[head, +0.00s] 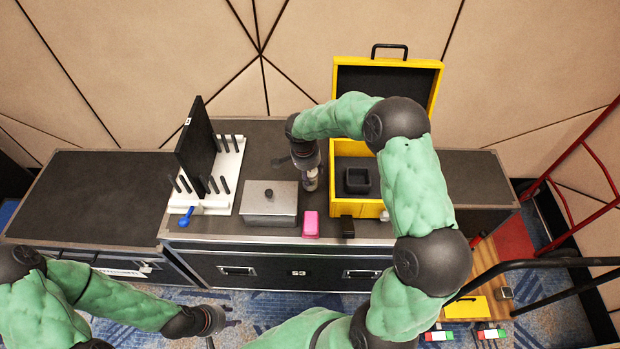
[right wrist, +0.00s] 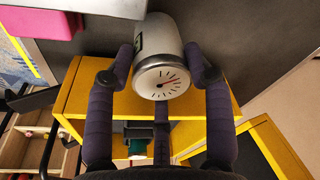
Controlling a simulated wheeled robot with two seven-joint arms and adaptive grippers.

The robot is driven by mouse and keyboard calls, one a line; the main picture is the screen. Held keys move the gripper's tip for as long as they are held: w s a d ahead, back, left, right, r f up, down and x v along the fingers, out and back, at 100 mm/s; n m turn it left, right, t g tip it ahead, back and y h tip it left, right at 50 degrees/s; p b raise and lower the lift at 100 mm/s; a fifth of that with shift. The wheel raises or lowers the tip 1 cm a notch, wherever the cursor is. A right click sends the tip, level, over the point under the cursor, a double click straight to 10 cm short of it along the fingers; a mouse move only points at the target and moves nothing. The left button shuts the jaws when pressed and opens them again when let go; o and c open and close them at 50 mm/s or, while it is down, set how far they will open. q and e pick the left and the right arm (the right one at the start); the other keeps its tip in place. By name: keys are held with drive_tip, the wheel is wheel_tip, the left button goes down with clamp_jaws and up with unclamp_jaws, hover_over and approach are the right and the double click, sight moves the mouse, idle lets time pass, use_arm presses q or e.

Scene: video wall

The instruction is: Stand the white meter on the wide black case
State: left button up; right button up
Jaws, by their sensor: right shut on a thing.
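The white meter (right wrist: 162,80) is a white cylinder with a round dial, seen in the right wrist view between my right gripper's fingers (right wrist: 161,62). In the head view my right gripper (head: 309,172) points down with the meter (head: 311,183) in it, mostly covered by the gripper. It is over the dark top of the wide black case (head: 262,150), between the grey lidded box and the yellow case. I cannot tell whether the meter touches that top. My left gripper (head: 212,318) is low in front of the black case, and its fingers are not clear.
A white peg rack (head: 225,180) with a black panel (head: 196,148), a grey lidded box (head: 270,207), a pink block (head: 311,224) and an open yellow case (head: 355,208) crowd the case top. A lower black case (head: 90,195) at left is bare. A red frame (head: 570,155) stands at right.

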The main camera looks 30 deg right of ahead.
drive_tip(key=shift+w+d+f+b, duration=0.15)
drive_tip(key=shift+f+b, duration=0.2)
drive_tip(key=shift+f, duration=1.3)
drive_tip(key=shift+f, duration=0.1)
drive_tip(key=shift+f, duration=0.1)
drive_tip(key=o, duration=1.3)
drive_tip(key=shift+r, duration=0.45)
drive_tip(key=r+p, duration=0.1)
drive_tip(key=r, duration=0.2)
drive_tip(key=a+r+p, duration=0.1)
drive_tip(key=r, duration=0.3)
drive_tip(key=a+r, duration=0.1)
drive_tip(key=r, duration=0.3)
drive_tip(key=shift+s+r+p, duration=0.15)
drive_tip(key=shift+s+p, duration=0.2)
drive_tip(key=shift+p, duration=0.05)
